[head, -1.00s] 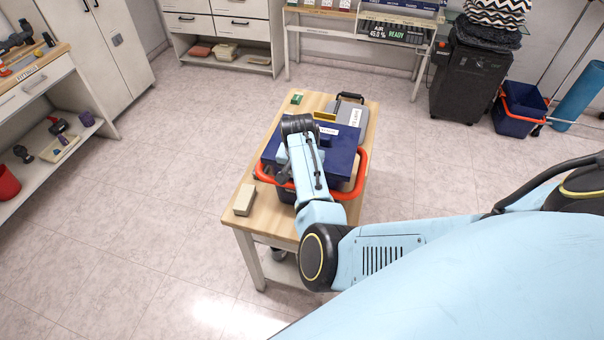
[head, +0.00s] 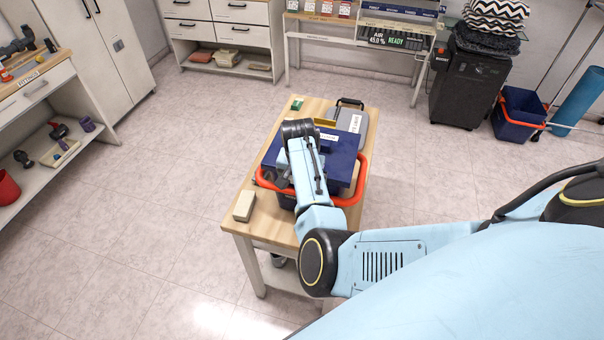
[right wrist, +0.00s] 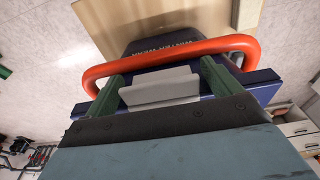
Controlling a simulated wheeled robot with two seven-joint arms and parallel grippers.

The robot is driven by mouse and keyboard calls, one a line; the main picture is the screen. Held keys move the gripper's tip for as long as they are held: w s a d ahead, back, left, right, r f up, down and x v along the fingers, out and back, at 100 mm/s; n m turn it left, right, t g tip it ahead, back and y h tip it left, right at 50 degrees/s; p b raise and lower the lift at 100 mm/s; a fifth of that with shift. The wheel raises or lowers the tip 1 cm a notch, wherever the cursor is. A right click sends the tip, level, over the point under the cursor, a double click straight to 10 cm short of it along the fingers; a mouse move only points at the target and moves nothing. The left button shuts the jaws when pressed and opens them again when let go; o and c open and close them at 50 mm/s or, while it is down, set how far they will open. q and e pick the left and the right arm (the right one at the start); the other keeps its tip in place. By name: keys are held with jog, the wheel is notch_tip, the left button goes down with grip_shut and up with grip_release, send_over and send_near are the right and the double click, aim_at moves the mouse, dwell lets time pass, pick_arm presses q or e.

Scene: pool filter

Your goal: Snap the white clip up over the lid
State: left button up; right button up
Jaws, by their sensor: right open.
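A dark blue box with a blue lid (head: 341,162) and a red-orange carrying handle (head: 357,187) stands on a wooden-topped table (head: 260,226). My right arm reaches over it and hides part of the lid and near side. In the right wrist view the white clip (right wrist: 160,90) is a pale plate between the two green fingers of my right gripper (right wrist: 163,68). The fingers are apart, one on each side of the clip; I cannot tell whether they touch it. The red handle (right wrist: 172,52) curves just beyond. My left gripper is not in view.
A cream block (head: 244,206) lies at the table's near left corner. Open floor surrounds the table.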

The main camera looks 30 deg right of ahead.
notch_tip(320, 180, up, 13)
jog(key=s+a, duration=0.1)
jog(key=shift+s+a, duration=0.2)
jog(key=shift+a, duration=0.1)
jog(key=shift+f, duration=0.1)
dwell(0.3)
